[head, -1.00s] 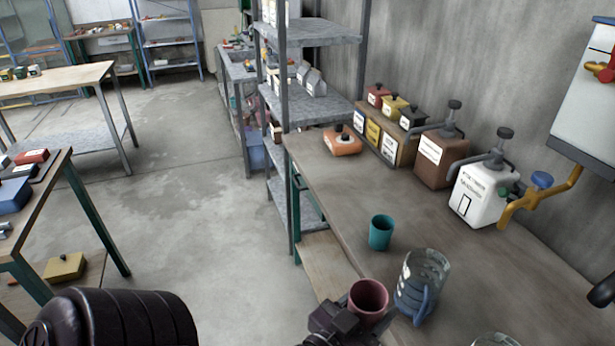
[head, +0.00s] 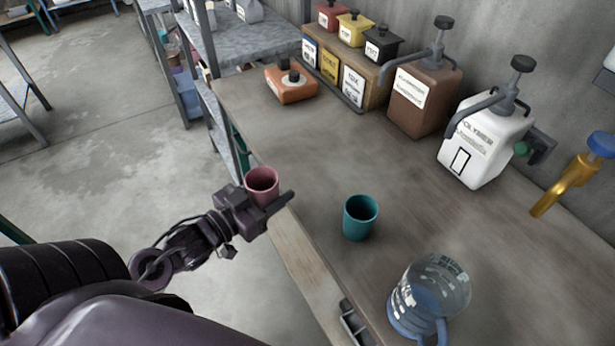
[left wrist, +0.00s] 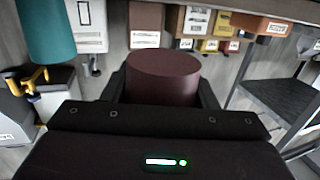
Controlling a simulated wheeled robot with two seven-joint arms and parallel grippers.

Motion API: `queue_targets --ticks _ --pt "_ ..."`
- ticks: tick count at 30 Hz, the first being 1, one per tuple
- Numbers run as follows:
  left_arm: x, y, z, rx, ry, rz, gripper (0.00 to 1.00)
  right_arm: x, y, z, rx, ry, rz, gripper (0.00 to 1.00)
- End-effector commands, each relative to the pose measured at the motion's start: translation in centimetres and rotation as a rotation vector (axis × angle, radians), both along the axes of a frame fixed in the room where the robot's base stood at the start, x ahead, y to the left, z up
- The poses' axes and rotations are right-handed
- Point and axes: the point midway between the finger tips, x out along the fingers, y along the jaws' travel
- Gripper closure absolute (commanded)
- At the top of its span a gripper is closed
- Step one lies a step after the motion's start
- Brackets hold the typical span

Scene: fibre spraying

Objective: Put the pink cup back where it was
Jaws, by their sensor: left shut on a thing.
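The pink cup (head: 262,183) is held by my left gripper (head: 270,200) near the left edge of the workbench (head: 310,170). My left gripper is shut on the cup, which looks roughly upright. In the left wrist view the cup (left wrist: 164,77) sits between the fingers. I cannot tell whether its base touches the bench. A teal cup (head: 360,218) stands on the bench to the right of the pink cup, apart from it. My right gripper is not in view.
A clear measuring jug (head: 428,298) stands at the near right. An orange container (head: 291,84), a brown pump container (head: 423,98) and a white pump container (head: 484,140) stand farther back. A yellow tap (head: 568,182) juts in at right. Bench around the teal cup is clear.

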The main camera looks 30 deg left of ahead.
Motion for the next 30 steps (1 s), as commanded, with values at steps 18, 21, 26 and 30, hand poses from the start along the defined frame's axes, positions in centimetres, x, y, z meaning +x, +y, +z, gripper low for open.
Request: queue_targets --ticks 18,21,26,30 --pt "5.4 2.7 -2.4 0.001 -0.007 -0.080 0.70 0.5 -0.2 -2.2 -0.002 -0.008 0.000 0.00" --pt "7.6 1.9 -2.4 0.000 -0.006 -0.078 0.70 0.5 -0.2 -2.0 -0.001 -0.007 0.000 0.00" --pt "10.7 0.8 -2.5 0.001 -0.004 -0.077 0.70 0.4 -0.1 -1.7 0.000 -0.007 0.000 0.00" --pt "12.2 0.3 -2.6 0.000 -0.004 -0.076 0.70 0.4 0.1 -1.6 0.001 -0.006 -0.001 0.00"
